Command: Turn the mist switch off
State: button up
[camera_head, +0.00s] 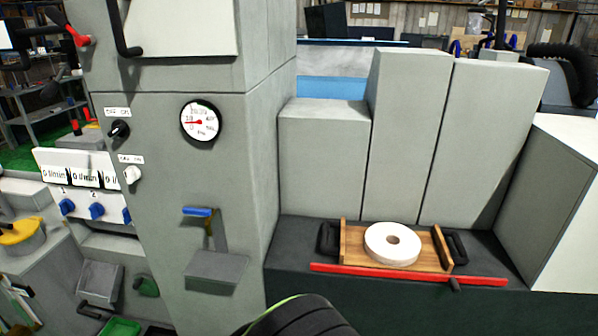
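No switch carries a label that I can clearly read as mist. On the grey machine's front panel (170,260), a black rotary knob (119,129) sits under a small white label (118,112). Below it, a white rotary knob (131,174) sits under another small label (131,159). Both labels are too small to read for sure. To the left, a white plate holds blue knobs numbered 1 (67,207) and 2 (96,211), with another blue knob (127,215) at its right end. My gripper is not in view.
A round pressure gauge (200,121) is right of the knobs. A blue-handled lever (198,212) sticks out above a grey ledge (216,268). A wooden tray (353,262) with a white wheel (392,245) stands on the dark bench at right, behind a red bar (400,275).

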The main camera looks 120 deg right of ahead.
aim_at(120, 128)
jog(key=z, duration=3.9)
